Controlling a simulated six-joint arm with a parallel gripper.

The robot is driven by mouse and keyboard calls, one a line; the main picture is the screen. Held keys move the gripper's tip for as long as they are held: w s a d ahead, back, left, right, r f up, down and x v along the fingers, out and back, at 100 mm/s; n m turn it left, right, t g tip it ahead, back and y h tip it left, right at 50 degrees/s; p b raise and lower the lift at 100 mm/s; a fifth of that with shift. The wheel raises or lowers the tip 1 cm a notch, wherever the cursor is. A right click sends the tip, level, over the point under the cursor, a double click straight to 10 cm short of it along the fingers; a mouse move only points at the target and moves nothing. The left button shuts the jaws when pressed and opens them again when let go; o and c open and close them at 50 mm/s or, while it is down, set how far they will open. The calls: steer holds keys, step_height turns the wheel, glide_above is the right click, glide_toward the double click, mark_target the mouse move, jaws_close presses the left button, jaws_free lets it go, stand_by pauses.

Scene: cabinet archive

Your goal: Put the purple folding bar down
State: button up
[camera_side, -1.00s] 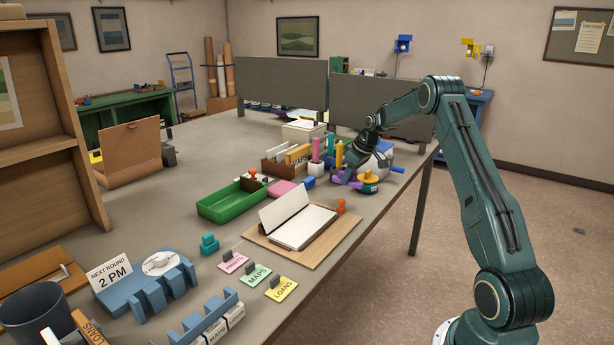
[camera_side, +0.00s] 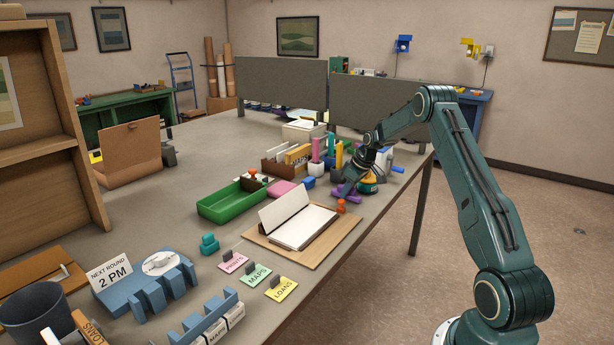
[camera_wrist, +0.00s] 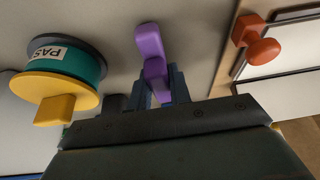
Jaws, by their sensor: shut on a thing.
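The purple folding bar (camera_wrist: 150,42) is between the fingers of my gripper (camera_wrist: 158,88) in the wrist view, with one end sticking out past the fingertips over the grey table. My gripper is shut on it. In the side view the purple bar (camera_side: 346,194) shows low at the table beside my gripper (camera_side: 350,184). I cannot tell whether it touches the tabletop. Part of the bar is hidden by the fingers.
A teal and yellow round piece (camera_wrist: 62,72) with a "PAS" label stands left of the bar in the wrist view. An orange knobbed stamp (camera_wrist: 256,42) is at right beside the open book (camera_side: 305,222). A green tray (camera_side: 232,205) stands farther left.

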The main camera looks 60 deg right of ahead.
steer(key=o, duration=0.9)
steer(key=shift+f, duration=0.1)
steer(key=v, duration=1.2)
